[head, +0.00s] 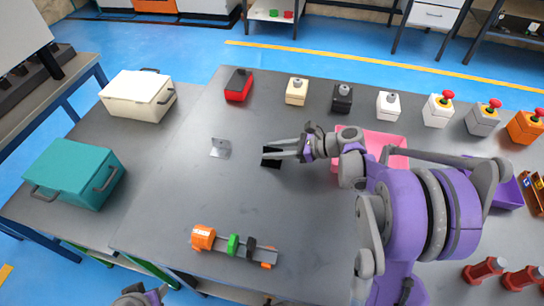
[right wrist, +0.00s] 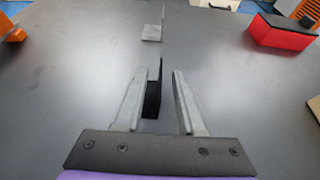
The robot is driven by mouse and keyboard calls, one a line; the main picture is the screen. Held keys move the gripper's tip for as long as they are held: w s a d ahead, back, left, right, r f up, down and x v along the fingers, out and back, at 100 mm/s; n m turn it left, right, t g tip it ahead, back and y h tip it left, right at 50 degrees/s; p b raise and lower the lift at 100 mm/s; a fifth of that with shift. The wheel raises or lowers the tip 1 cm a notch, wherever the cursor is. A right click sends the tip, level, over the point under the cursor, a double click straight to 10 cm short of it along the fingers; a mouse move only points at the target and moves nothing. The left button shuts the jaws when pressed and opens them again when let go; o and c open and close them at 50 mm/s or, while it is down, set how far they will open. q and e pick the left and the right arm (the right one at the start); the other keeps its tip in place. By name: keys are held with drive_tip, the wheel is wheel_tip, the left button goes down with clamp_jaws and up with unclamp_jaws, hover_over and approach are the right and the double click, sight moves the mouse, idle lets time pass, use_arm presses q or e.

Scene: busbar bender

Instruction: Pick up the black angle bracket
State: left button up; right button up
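The black angle bracket (head: 271,163) is on the grey table, at the tips of my right gripper (head: 268,152) in the head view. In the right wrist view the bracket (right wrist: 152,98) stands between the two fingers of the right gripper (right wrist: 160,72), close to the left finger, with a gap to the right finger. The right gripper is open. Part of the bracket is hidden behind the left finger. Only a small part of my left arm (head: 137,296) shows at the bottom edge of the head view, and its finger state cannot be made out.
A silver angle bracket (head: 220,148) lies to the left. An orange-ended tool with a green piece (head: 233,245) lies near the front edge. A pink bin (head: 385,141) is behind my right arm. A red box (head: 238,86) and several button boxes line the back edge.

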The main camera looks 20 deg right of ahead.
drive_tip(key=shift+w+a+f, duration=0.15)
drive_tip(key=shift+a, duration=0.1)
clamp_jaws()
idle(1.3)
